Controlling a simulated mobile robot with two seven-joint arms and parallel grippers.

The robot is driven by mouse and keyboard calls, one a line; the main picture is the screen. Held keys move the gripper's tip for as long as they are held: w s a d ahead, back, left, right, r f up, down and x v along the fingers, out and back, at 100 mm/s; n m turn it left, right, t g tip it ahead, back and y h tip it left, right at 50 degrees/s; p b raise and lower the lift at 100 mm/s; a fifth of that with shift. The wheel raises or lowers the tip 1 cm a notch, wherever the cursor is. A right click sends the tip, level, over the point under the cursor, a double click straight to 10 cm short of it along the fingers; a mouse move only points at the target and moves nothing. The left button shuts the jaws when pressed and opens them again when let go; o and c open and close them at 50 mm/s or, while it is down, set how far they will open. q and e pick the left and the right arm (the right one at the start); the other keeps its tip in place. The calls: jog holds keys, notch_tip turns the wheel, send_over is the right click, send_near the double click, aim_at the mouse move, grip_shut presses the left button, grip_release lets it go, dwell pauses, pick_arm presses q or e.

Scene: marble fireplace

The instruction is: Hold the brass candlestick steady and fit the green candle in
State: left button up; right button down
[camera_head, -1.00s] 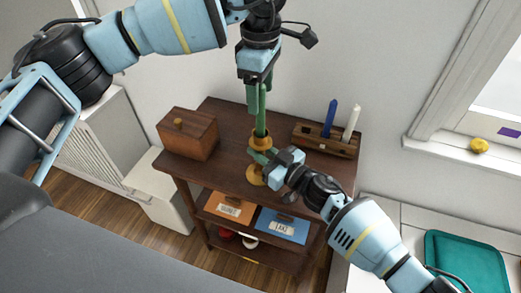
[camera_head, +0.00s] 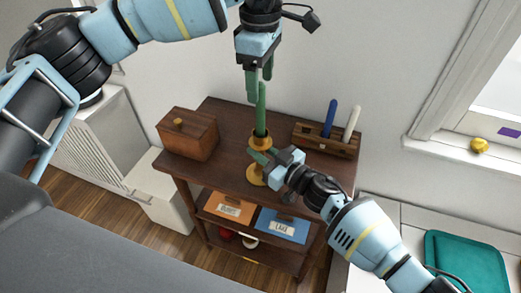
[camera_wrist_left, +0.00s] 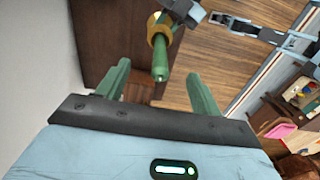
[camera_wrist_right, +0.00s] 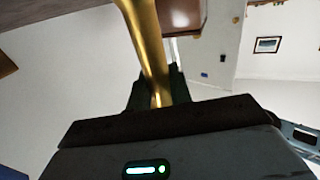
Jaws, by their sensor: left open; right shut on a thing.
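The brass candlestick (camera_head: 256,176) stands on the dark wooden table. The green candle (camera_head: 261,108) stands upright in its top cup. My right gripper (camera_head: 262,157) is shut on the candlestick's stem, and the brass stem (camera_wrist_right: 150,45) runs between its fingers in the right wrist view. My left gripper (camera_head: 259,90) is open above and around the candle's upper end. In the left wrist view the green candle (camera_wrist_left: 160,65) and the cup's brass rim (camera_wrist_left: 153,30) show between and beyond the spread fingers, with no finger touching the candle.
A wooden box (camera_head: 188,135) with a knob stands at the table's left. A wooden holder (camera_head: 325,141) with a blue candle (camera_head: 330,117) and a white candle (camera_head: 351,122) stands at the right. Orange (camera_head: 230,207) and blue (camera_head: 283,225) labelled bins sit on the shelf below.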

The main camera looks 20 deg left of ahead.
jog(key=shift+f, duration=0.1)
jog(key=c, duration=1.2)
grip_release()
jog(key=shift+d, duration=0.1)
jog(key=v, duration=1.2)
jog(key=shift+s, duration=0.1)
